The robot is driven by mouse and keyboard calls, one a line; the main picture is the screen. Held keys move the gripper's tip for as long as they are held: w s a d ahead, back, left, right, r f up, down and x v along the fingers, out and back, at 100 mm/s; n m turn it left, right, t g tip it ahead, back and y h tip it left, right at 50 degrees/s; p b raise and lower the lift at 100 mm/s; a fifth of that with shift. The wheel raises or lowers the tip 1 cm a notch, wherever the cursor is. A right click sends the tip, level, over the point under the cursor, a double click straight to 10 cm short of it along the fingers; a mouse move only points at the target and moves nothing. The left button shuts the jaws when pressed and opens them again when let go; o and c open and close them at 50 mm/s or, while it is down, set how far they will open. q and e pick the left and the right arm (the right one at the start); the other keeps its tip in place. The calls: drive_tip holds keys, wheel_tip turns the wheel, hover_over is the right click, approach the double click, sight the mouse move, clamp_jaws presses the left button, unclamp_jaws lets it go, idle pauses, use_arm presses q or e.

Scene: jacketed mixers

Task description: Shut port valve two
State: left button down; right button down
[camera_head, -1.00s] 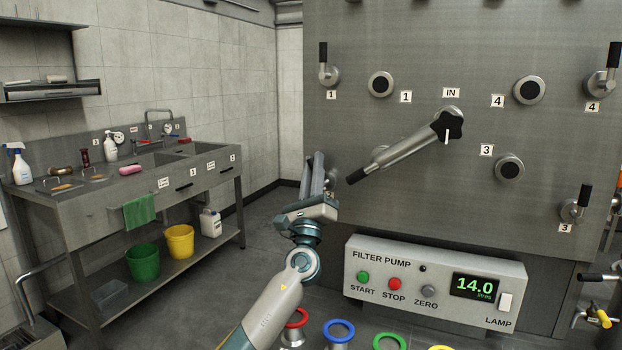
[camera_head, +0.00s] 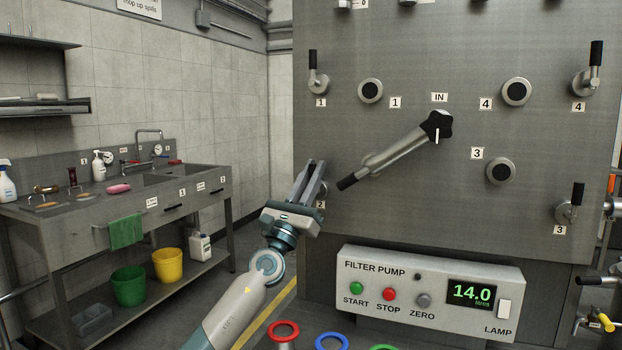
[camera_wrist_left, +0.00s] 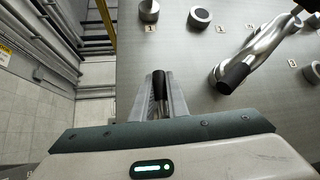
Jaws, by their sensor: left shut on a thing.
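Port valve two is at the lower left of the steel panel, by the label 2 (camera_head: 320,205). My left gripper (camera_head: 313,176) covers most of it in the head view. In the left wrist view the valve's black handle (camera_wrist_left: 159,88) stands between the fingers of my left gripper (camera_wrist_left: 158,97), which is shut on it. The handle points roughly upward and away in that view. How far the valve is turned cannot be told. My right gripper is not in view.
A swivel pipe with a black end (camera_head: 347,183) slants down from the star knob (camera_head: 437,125) close to the right of my gripper. Other black-handled valves (camera_head: 313,62) sit on the panel. The filter pump box (camera_head: 430,292) is below. A sink bench (camera_head: 60,225) stands left.

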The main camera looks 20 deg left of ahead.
use_arm(q)
drive_tip(key=shift+a+r, duration=0.1)
drive_tip(key=shift+r, duration=0.1)
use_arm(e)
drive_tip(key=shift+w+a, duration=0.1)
use_arm(q)
drive_tip(key=c, duration=1.7)
unclamp_jaws()
drive_tip(key=shift+c, duration=0.2)
drive_tip(key=shift+f, duration=0.1)
drive_tip(key=shift+f, duration=0.1)
